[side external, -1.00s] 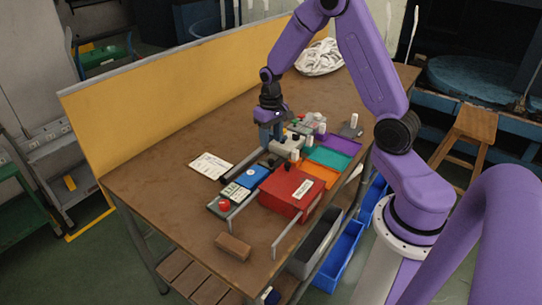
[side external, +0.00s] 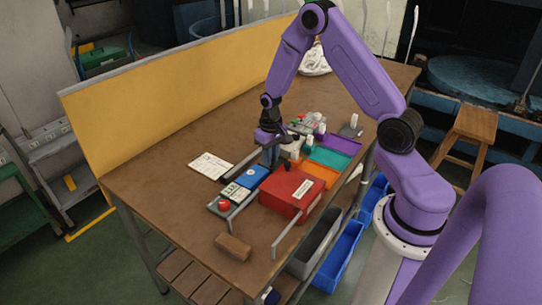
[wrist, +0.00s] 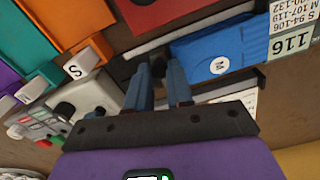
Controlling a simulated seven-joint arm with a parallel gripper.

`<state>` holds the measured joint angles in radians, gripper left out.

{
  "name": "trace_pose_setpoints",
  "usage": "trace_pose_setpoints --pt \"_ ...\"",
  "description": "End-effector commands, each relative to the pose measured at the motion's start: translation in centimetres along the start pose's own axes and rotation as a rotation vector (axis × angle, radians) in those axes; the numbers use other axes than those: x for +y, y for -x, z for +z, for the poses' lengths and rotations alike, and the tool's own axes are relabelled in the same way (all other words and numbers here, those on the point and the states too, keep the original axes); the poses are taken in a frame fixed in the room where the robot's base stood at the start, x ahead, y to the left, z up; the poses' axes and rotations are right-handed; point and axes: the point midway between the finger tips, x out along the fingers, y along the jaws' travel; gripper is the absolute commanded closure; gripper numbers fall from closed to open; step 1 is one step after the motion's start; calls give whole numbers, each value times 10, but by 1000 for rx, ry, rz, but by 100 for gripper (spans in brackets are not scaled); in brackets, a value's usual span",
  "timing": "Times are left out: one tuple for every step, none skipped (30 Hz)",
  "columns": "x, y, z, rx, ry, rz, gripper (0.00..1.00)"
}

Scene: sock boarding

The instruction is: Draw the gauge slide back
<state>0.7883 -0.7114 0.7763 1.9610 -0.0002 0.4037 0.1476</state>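My gripper (side external: 270,157) is low over the work fixture, between the grey box and the blue sock with a round M label (side external: 251,177). In the wrist view my two blue-grey fingers (wrist: 158,75) stand apart. A small dark knob (wrist: 158,66), which looks like the gauge slide's handle, shows between their tips. I see no clear contact on it. A size card reading 116 (wrist: 292,42) is beyond the sock. The slide's body is mostly hidden by my gripper.
A red box (side external: 291,192) stands close in front of the fixture, with orange (side external: 318,172), teal (side external: 328,157) and purple (side external: 340,144) trays beyond. A grey box with a black knob (wrist: 90,95) is close to the fingers. A red button (side external: 224,205) is at the near end. A brown block (side external: 233,247) lies in front.

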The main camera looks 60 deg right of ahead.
Motion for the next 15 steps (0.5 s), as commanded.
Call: trace_pose_setpoints --pt "0 0 0 0 0 0 96" --pt "0 0 0 0 0 0 100" --pt "0 0 0 0 0 0 100" --pt "0 0 0 0 0 0 100" --pt "0 0 0 0 0 0 100" --pt "0 0 0 0 0 0 100" --pt "2 0 0 0 -1 0 100" --pt "4 0 -1 0 -2 0 100" --pt "10 0 -3 0 -5 0 100" --pt "14 0 -4 0 -5 0 100" --pt "20 0 -5 0 -6 0 100" --pt "27 0 -7 -1 -6 0 100" --pt "31 0 -8 -1 -6 0 100" --pt "36 0 -9 -1 -6 0 100" --pt "41 0 -10 0 -4 0 100"
